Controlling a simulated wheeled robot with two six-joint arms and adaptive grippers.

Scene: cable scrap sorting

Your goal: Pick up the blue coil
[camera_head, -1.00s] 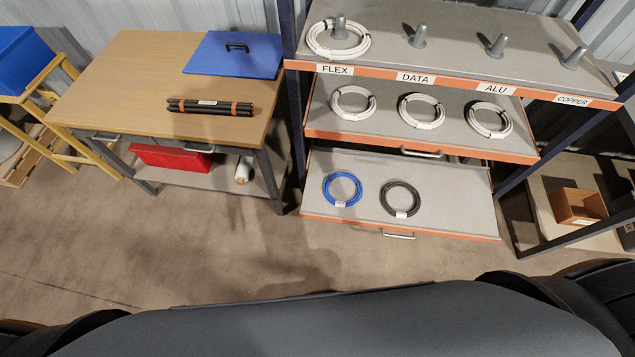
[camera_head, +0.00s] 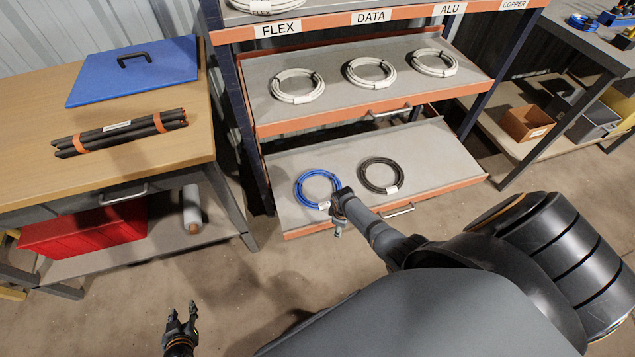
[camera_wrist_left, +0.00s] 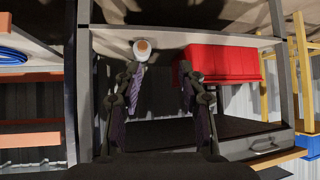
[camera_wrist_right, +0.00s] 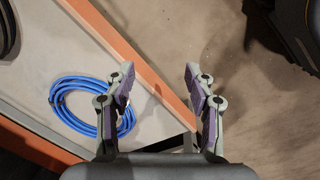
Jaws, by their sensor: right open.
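The blue coil (camera_head: 299,190) lies flat on the lowest pulled-out shelf (camera_head: 440,160), left of a black coil (camera_head: 366,182). My right gripper (camera_head: 338,229) is open and empty at the shelf's front edge, just right of and in front of the blue coil. In the right wrist view the blue coil (camera_wrist_right: 59,104) lies beyond the left finger of the right gripper (camera_wrist_right: 158,82), which hides part of it. My left gripper (camera_head: 180,322) is open and empty above the floor at lower left. The left wrist view shows its spread fingers (camera_wrist_left: 160,85).
White coils (camera_head: 297,98) lie on the shelf above. A wooden bench (camera_head: 180,145) at left carries a blue board (camera_head: 120,80) and black rods (camera_head: 118,134); a red bin (camera_head: 85,232) sits below. An orange lip (camera_head: 300,232) edges the coil's shelf. Floor in front is clear.

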